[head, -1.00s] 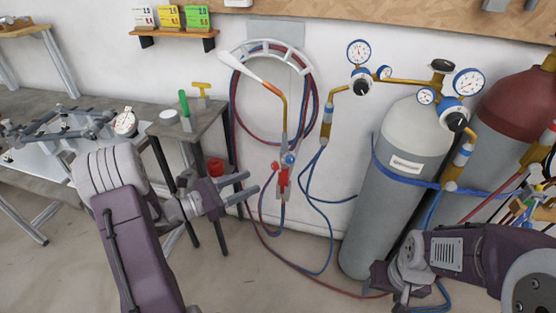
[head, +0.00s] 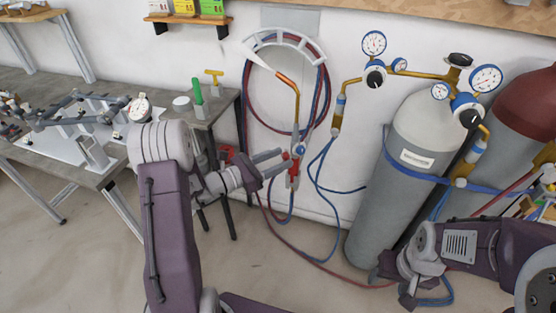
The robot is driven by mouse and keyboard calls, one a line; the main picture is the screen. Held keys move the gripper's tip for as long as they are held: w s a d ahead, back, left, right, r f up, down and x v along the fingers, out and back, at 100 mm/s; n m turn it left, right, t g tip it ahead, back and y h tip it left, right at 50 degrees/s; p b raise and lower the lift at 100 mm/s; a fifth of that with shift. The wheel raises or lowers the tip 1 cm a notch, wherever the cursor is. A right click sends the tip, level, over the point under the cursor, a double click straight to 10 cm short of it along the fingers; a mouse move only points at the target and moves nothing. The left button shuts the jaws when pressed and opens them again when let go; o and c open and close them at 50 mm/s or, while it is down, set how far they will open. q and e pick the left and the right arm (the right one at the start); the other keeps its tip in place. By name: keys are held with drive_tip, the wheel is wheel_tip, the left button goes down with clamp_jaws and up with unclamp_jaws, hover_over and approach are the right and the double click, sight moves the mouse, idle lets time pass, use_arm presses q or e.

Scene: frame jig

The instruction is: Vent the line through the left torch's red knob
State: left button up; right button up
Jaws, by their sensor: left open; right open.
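The torch (head: 295,100) hangs upright on the wall below a white hose hanger, with a brass neck and a red lower body. Its blue knob (head: 299,151) shows on its right side. The red knob on its left side is hard to make out behind my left gripper's fingertips. My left gripper (head: 287,159) is open, its two fingers pointing right, with the tips at the torch's valve body. I cannot tell whether they touch the knob. My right gripper (head: 407,291) is open and empty, low in front of the grey cylinder.
A grey gas cylinder (head: 400,190) with gauges and a maroon one (head: 529,113) stand strapped at the right. Red and blue hoses loop to the floor below the torch. A small side table (head: 221,103) stands behind my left arm. A jig bench (head: 82,160) is at the left.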

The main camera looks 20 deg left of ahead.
use_arm(q)
clamp_jaws()
drive_tip(key=shift+r+n+p, duration=0.2)
drive_tip(key=shift+n+p, duration=0.5)
drive_tip(key=shift+p, duration=0.4)
drive_tip(key=n+p, duration=0.7)
drive_tip(key=shift+r+g, duration=0.1)
drive_tip(key=shift+g, duration=0.2)
drive_tip(key=n+p, duration=0.3)
drive_tip(key=shift+n+g+p, duration=0.3)
drive_tip(key=shift+n+p, duration=0.55)
drive_tip(key=shift+n, duration=0.65)
drive_tip(key=shift+f, duration=0.2)
